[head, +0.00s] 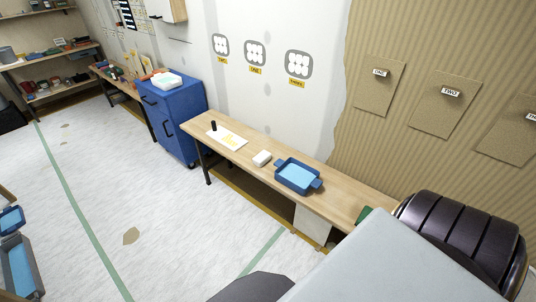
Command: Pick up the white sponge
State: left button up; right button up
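A small white block that looks like the white sponge (262,158) lies on the wooden bench, near its front edge. It is just left of a blue tray (299,191) with light blue contents, and a small gap separates them. No gripper touches the sponge. Neither of my grippers is in view. Only grey and dark parts of my own body show at the bottom right.
The wooden bench (338,186) runs along the wall. A white sheet (226,136) with a dark upright object lies on its left part. A blue cabinet (176,118) stands beyond its left end. Open floor (160,215) lies in front.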

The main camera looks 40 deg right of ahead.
aim_at(262, 157)
jog(key=i+j+z, duration=0.1)
jog(key=i+z, duration=0.35)
jog(key=i+j+z, duration=0.25)
jog(key=i+z, duration=0.25)
jog(key=i+j+z, duration=0.45)
jog(key=k+l, duration=0.05)
